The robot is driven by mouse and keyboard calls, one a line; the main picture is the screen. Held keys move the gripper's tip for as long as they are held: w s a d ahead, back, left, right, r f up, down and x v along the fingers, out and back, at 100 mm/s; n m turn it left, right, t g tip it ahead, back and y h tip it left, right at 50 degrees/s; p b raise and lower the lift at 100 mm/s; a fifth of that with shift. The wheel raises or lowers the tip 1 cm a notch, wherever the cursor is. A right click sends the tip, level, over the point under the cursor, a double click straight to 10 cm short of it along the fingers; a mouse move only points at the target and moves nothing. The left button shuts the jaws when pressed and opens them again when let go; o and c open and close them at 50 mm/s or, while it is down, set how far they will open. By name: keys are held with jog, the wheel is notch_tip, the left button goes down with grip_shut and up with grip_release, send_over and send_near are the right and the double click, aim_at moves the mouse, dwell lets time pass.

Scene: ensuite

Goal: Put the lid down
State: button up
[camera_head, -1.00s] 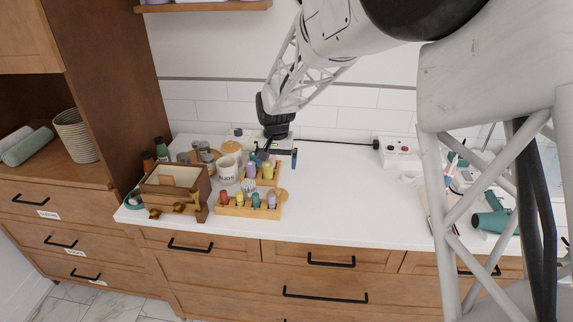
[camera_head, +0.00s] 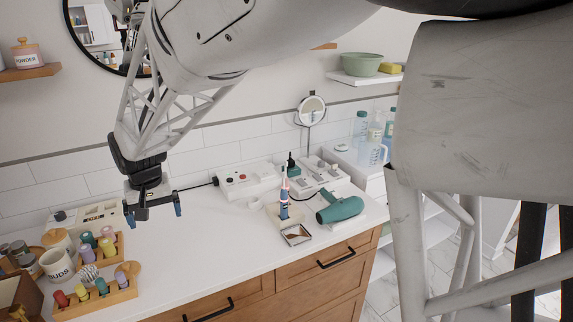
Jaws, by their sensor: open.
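My gripper (camera_head: 154,212) is open and empty, hanging above the white counter at the left. I cannot tell for certain which lid is meant. A round wooden lid (camera_head: 57,236) sits at the back left of the counter, behind the white BUDS pot (camera_head: 56,264). My gripper is to the right of both and apart from them. A pink POWDER jar (camera_head: 27,52) with a knobbed lid stands on the upper left shelf.
Bottle racks (camera_head: 97,302) with several small colored bottles stand left of and below my gripper. A socket box (camera_head: 246,178), a toothbrush (camera_head: 284,190), a small tray (camera_head: 296,235) and a teal hair dryer (camera_head: 341,208) are on the right. The counter's (camera_head: 205,243) middle is clear.

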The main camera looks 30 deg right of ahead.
jog(key=s+d+r+t, duration=0.1)
jog(key=s+d+r, duration=0.2)
jog(key=s+d, duration=0.4)
jog(key=s+d+r, duration=0.3)
jog(key=s+d, duration=0.2)
jog(key=s, duration=0.4)
jog(key=s+d+f, duration=0.1)
jog(key=s+d, duration=0.2)
jog(key=s, duration=0.4)
jog(key=s+d+f, duration=0.1)
jog(key=s+d, duration=0.1)
jog(key=s, duration=0.5)
jog(key=shift+s+d+t, duration=0.35)
jog(key=shift+d+t, duration=0.05)
